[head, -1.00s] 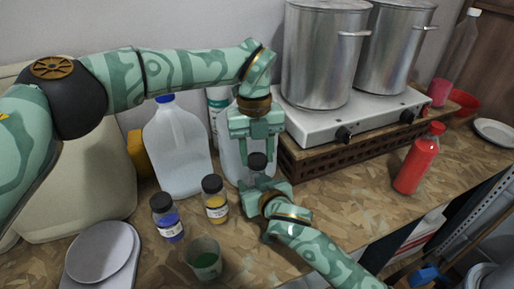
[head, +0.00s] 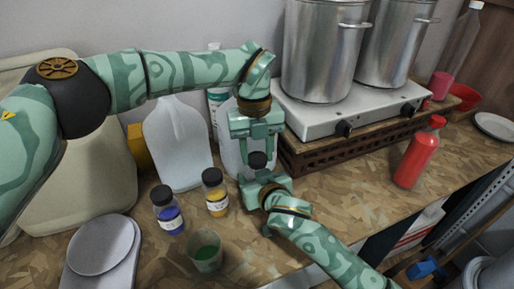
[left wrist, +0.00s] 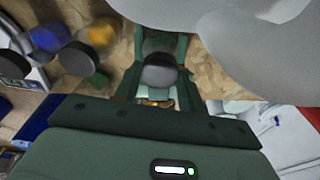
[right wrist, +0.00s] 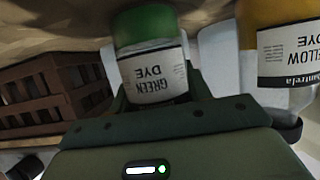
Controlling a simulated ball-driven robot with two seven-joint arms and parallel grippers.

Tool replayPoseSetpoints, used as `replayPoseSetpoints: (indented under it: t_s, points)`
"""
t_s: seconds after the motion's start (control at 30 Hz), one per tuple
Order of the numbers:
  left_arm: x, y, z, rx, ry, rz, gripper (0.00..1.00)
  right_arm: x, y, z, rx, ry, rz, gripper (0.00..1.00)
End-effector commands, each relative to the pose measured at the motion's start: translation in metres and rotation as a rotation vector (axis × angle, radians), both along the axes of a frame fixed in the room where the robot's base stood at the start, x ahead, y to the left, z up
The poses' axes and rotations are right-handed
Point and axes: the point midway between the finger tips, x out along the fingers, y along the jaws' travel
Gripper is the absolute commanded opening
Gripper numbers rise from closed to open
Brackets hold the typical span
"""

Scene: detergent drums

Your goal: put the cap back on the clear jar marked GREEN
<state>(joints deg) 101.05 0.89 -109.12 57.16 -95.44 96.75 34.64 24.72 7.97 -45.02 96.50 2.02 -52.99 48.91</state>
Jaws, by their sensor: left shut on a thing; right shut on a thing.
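The clear jar marked GREEN (right wrist: 150,72) shows close up in the right wrist view, with green dye inside and its label upside down. My right gripper (head: 264,186) is shut on it. In the head view that gripper hides most of the jar. The black cap (head: 257,160) is in my left gripper (head: 257,152), which points straight down from above and is shut on it. The cap also shows between the fingers in the left wrist view (left wrist: 160,74). It is just above the right gripper; I cannot tell whether it touches the jar.
Capped jars of yellow dye (head: 215,193) and blue dye (head: 167,211) stand to the left. A cup of green liquid (head: 205,252) is in front. White jugs (head: 178,145) stand close behind. The hotplate (head: 345,110) and a red bottle (head: 419,153) are right.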

Motion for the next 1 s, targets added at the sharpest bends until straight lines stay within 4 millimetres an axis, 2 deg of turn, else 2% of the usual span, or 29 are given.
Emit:
replayPoseSetpoints:
  t_s: [0.43,0.97,1.0]
  points:
    - [0.000,0.000,-0.001,0.000,0.000,-0.001,0.20,0.000,0.000,-0.001,0.000,0.001,0.000,0.07]
    - [-0.001,0.000,-0.012,-0.001,0.002,-0.002,0.20,0.000,0.000,-0.001,0.000,0.001,0.000,0.07]
    - [-0.001,-0.001,-0.013,-0.001,0.002,-0.002,0.43,0.000,0.000,-0.001,0.000,0.001,0.000,0.00]
